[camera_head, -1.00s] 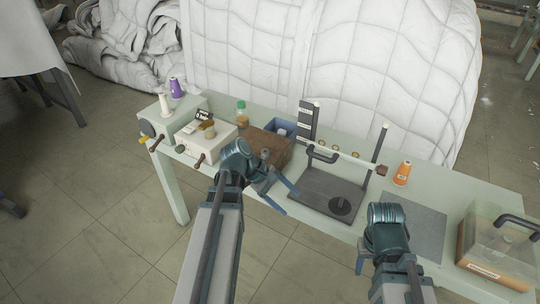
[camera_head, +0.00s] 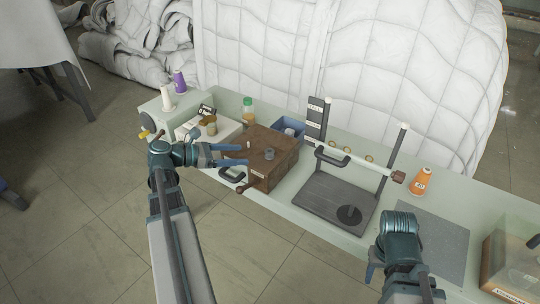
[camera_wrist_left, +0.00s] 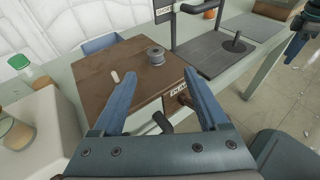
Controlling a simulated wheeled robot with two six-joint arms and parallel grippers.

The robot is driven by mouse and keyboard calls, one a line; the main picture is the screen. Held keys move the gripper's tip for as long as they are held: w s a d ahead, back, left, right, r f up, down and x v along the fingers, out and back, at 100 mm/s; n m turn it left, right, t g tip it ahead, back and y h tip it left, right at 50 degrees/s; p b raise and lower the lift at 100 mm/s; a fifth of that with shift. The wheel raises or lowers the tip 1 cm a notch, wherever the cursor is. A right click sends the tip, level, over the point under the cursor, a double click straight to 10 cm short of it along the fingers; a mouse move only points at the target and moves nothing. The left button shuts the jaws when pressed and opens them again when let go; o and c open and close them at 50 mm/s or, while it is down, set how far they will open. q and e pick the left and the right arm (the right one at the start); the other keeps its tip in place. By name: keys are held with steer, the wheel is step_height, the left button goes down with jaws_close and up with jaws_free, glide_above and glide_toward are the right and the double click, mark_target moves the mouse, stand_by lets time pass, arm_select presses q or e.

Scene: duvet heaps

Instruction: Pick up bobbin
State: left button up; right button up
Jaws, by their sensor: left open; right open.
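A small grey bobbin (camera_head: 269,154) sits on top of a brown wooden box (camera_head: 276,171) on the table. In the left wrist view the bobbin (camera_wrist_left: 156,55) stands towards the far side of the box top, beyond my fingertips. A short pale peg (camera_wrist_left: 115,76) stands to its left. My left gripper (camera_head: 243,155) is open and empty, its blue fingers pointing at the box from the left, apart from the bobbin. In the left wrist view the fingers reach over the box's near part. My right gripper (camera_head: 372,274) is open at the table's front edge, partly hidden by its wrist.
A black stand with a pale rod (camera_head: 350,160) rises right of the box. An orange thread cone (camera_head: 421,182) and a clear case (camera_head: 512,262) are further right. A green-capped jar (camera_head: 248,108) and blue bin (camera_head: 289,131) stand behind. A grey mat (camera_head: 432,238) is bare.

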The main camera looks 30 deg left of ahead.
mark_target(270, 152)
arm_select(q)
steer(key=b+x, duration=0.1)
steer(key=x, duration=0.6)
steer(key=shift+b, duration=0.3)
steer(key=shift+a+b+x, duration=0.15)
steer(key=shift+b+x, duration=0.25)
steer(key=shift+x, duration=0.9)
steer(key=shift+a+b+x, duration=0.15)
steer(key=shift+b+x, duration=0.2)
steer(key=shift+x, duration=0.95)
steer(key=shift+w, duration=0.15)
jaws_close()
